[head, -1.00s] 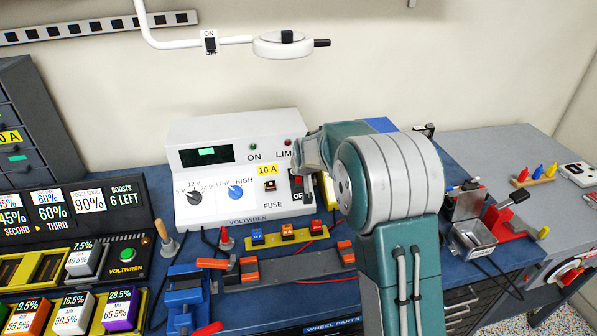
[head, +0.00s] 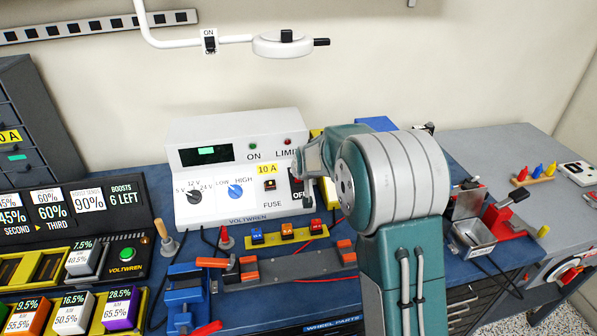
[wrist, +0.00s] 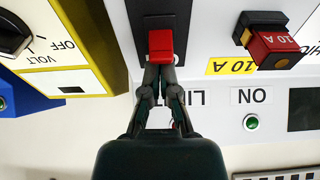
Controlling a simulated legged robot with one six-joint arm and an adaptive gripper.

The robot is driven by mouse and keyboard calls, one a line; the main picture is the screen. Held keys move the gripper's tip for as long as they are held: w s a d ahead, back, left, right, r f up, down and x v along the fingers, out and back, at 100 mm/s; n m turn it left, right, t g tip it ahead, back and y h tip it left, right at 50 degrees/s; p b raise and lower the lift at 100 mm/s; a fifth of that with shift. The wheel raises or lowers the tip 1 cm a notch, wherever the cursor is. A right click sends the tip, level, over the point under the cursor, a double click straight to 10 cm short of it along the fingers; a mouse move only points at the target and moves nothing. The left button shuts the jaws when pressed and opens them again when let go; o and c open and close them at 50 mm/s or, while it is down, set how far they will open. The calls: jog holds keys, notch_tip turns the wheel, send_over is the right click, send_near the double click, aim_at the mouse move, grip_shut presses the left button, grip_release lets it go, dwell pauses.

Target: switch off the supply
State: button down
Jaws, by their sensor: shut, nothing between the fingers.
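The supply (head: 228,128) is a white box marked VOLTWREN on the blue bench, with a dark display (head: 207,156), an ON lamp (head: 253,146), a LIMIT lamp and two knobs. Its red switch (wrist: 161,43) sits on a dark plate in the wrist view. My gripper (wrist: 161,70) is shut and empty, its fingertips at the switch's lower edge in that view. I cannot tell if they touch it. In the head view my arm and gripper partly cover the switch, above a part-hidden OFF label. The ON lamp (wrist: 251,122) is green.
A red fuse holder (wrist: 274,45) marked 10 A is beside the switch. A yellow-edged meter (wrist: 60,55) with a knob stands close on the other side. A row of coloured blocks (head: 287,233) and a vise (head: 186,295) are in front of the supply.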

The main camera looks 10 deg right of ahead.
jog(key=shift+s+f+t, duration=0.1)
jog(key=shift+s+t, duration=0.2)
jog(key=shift+t, duration=0.8)
dwell(1.6)
jog(key=shift+s+f, duration=0.15)
jog(key=shift+s, duration=0.3)
dwell(1.9)
jog(key=shift+s+f, duration=0.1)
jog(key=shift+s, duration=0.25)
jog(key=shift+s, duration=0.75)
